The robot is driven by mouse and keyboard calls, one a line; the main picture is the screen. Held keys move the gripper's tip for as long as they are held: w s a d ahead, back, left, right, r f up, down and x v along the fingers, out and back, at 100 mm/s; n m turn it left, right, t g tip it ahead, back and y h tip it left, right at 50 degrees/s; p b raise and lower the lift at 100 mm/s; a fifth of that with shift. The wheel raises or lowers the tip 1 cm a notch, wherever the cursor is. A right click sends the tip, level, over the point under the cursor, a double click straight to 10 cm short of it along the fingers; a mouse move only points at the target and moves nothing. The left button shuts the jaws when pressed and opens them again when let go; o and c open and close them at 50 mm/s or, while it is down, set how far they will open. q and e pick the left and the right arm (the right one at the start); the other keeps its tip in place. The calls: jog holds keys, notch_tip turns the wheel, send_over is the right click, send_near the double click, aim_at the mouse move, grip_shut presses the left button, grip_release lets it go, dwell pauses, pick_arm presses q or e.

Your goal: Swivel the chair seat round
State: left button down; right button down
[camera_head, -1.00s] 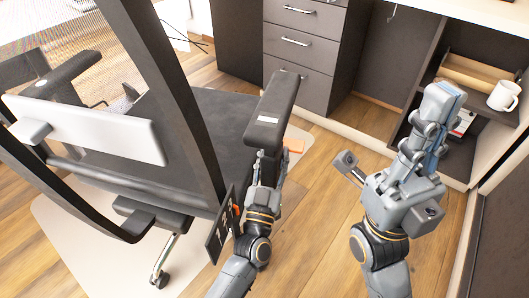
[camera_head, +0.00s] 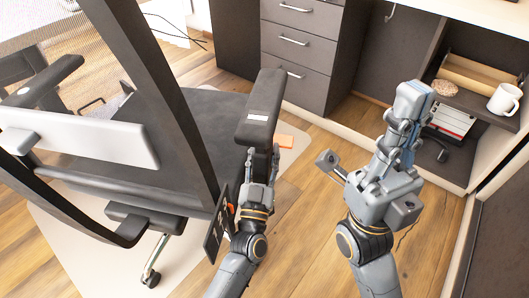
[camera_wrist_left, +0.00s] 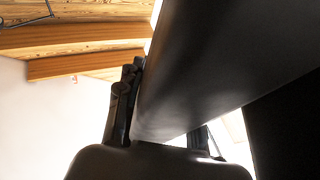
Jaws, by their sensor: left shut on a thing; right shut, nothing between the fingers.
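The black office chair has a dark seat (camera_head: 205,120), a tall black back frame (camera_head: 150,90) and two padded armrests. Its right armrest (camera_head: 262,108) runs away from me beside the seat. My left gripper (camera_head: 261,163) is at the near end of this armrest, shut on it from below. In the left wrist view the armrest (camera_wrist_left: 220,65) fills the upper right, with a dark finger beside it. The exact contact is partly hidden. My right gripper (camera_head: 412,100) is shut and empty, raised to the right of the chair, apart from it.
A grey drawer unit (camera_head: 300,45) stands behind the chair. An open desk shelf at the right holds a white mug (camera_head: 504,99) and a wooden tray (camera_head: 470,75). A pale floor mat (camera_head: 75,240) lies under the chair. Bare wood floor shows between chair and shelf.

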aim_at(259, 177)
pick_arm(q)
jog(key=shift+a, duration=0.25)
jog(key=c, duration=0.8)
grip_release()
jog(key=shift+w, duration=0.1)
jog(key=shift+c, duration=0.2)
jog(key=shift+s+f, duration=0.1)
jog(key=shift+s, duration=0.1)
jog(key=v, duration=1)
jog(key=shift+s+f, duration=0.1)
jog(key=shift+s, duration=0.05)
jog(key=shift+s+a+f, duration=0.2)
jog(key=shift+s, duration=0.45)
